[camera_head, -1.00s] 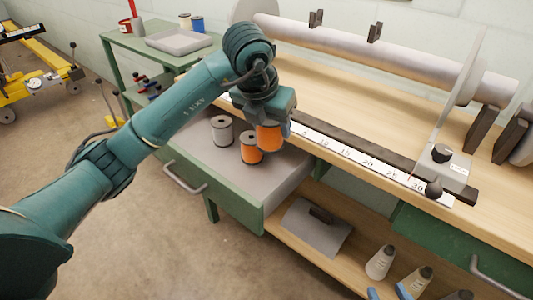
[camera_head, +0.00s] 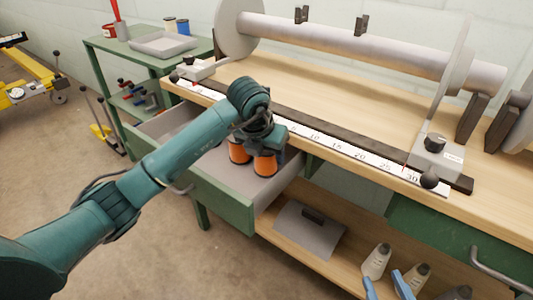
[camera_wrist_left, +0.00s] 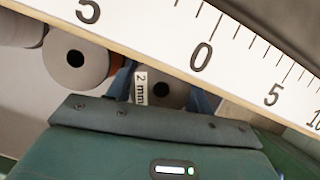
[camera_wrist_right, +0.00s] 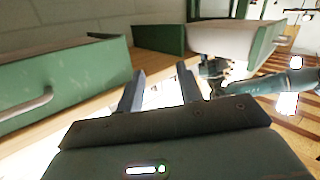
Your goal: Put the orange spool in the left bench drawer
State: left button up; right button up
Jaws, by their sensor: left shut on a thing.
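My left gripper (camera_head: 268,148) is shut on an orange spool (camera_head: 264,166) and holds it inside the open left bench drawer (camera_head: 225,198). In the left wrist view the held spool (camera_wrist_left: 168,94) shows end-on between the fingers, beside a "2 mm" label. A second orange spool (camera_head: 238,152) stands in the drawer just left of the held one. Whether the held spool touches the drawer floor I cannot tell.
The bench top's ruler strip (camera_head: 340,148) runs just behind the drawer and crosses close in the left wrist view. A roller (camera_head: 350,45) lies above the bench. Bottles (camera_head: 376,262) and a grey plate (camera_head: 308,230) are on the lower shelf. A green side table (camera_head: 100,45) stands at back left.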

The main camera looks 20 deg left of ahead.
pick_arm(q)
jog(key=o, duration=0.8)
jog(key=shift+f, duration=0.1)
pick_arm(e)
jog(key=shift+r, duration=0.1)
pick_arm(q)
jog(key=shift+s+r, duration=0.1)
jog(key=shift+r, duration=0.35)
jog(key=p+v, duration=0.2)
jog(key=v, duration=0.9)
jog(key=shift+r+p, duration=0.15)
jog(key=shift+p, duration=0.15)
pick_arm(e)
jog(key=shift+s+d+m+g+h, duration=0.3)
jog(key=shift+s+m+g+h, duration=0.1)
jog(key=shift+g, duration=0.5)
pick_arm(q)
jog(key=shift+s, duration=0.15)
